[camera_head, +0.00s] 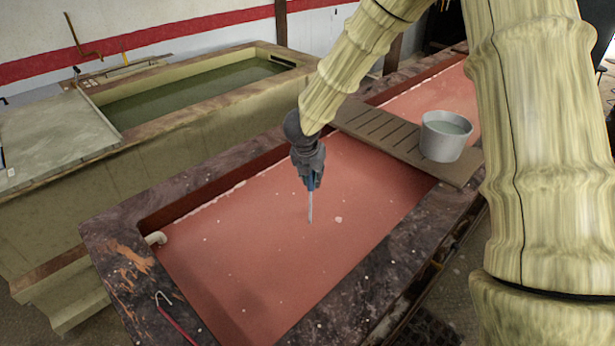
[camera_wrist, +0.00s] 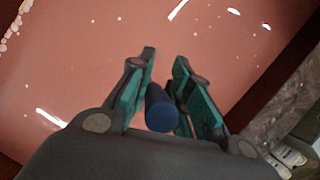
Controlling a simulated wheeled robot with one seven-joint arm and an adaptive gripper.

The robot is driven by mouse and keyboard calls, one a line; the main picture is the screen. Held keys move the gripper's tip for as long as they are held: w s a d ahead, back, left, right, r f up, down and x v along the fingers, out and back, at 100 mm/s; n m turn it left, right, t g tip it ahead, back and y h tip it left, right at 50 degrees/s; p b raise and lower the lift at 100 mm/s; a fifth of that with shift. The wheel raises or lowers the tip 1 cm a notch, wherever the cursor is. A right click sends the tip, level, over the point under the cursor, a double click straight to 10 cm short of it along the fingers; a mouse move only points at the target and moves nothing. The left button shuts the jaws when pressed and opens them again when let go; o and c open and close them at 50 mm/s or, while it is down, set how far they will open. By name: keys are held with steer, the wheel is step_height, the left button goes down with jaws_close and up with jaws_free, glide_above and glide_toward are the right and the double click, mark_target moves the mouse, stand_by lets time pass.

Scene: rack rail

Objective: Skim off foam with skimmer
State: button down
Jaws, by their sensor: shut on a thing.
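My gripper (camera_head: 309,176) is shut on the blue handle of the skimmer (camera_head: 310,205) over the middle of the near basin. The skimmer hangs close to upright, with a thin pale shaft pointing down to the red liquid (camera_head: 260,250). I cannot tell whether its lower end touches the liquid, and no broad head shows. In the wrist view the round blue handle (camera_wrist: 160,108) sits between the fingers (camera_wrist: 165,58). A small pale foam patch (camera_head: 339,219) floats just right of the shaft. Smaller specks are scattered around, with a pale line along the left wall.
A grey bucket (camera_head: 434,146) of liquid stands on a slatted board (camera_head: 378,130) across the basin. The dark stone rim (camera_head: 110,232) surrounds the basin. A red-handled tool (camera_head: 180,325) lies on its front left corner. A white pipe (camera_head: 156,238) enters at left. A greenish tank (camera_head: 190,95) stands behind.

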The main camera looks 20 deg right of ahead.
steer(key=d, duration=0.7)
steer(key=shift+s+d, duration=0.15)
steer(key=shift+s, duration=0.1)
stand_by(0.3)
steer(key=shift+r+p, duration=0.1)
steer(key=shift+p, duration=0.2)
step_height(320, 180, up, 14)
steer(key=p, duration=1)
stand_by(0.4)
stand_by(3.3)
